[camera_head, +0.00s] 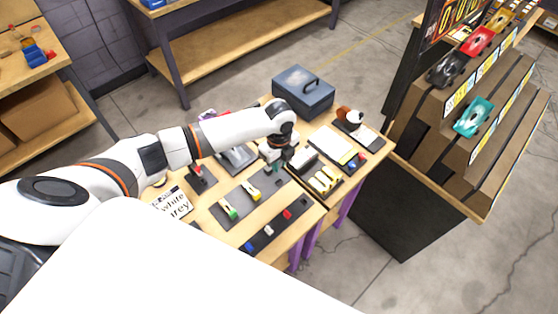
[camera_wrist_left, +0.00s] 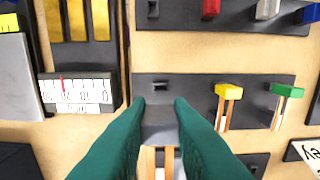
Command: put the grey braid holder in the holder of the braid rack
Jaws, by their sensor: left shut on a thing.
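The grey braid holder (camera_wrist_left: 160,120) is between the green fingertips of my left gripper (camera_wrist_left: 160,104), with copper-coloured strips below it in the wrist view. My left gripper (camera_head: 275,155) is shut on it. The dark braid rack (camera_wrist_left: 196,84) lies just beneath; it also shows in the head view (camera_head: 243,210). Its empty holder (camera_wrist_left: 160,88) is just above the fingertips in the wrist picture. A yellow braid holder (camera_wrist_left: 228,91) and a green braid holder (camera_wrist_left: 286,90) sit in the rack to the right. The height of the grey piece over the rack is hard to tell. My right gripper is out of view.
A strip with red, white and blue pieces (camera_head: 268,230) lies along the front edge. A tray with yellow bars (camera_head: 325,180) is beside the rack. A blue-grey box (camera_head: 303,92) stands at the back. A lettered card (camera_head: 172,203) lies at left.

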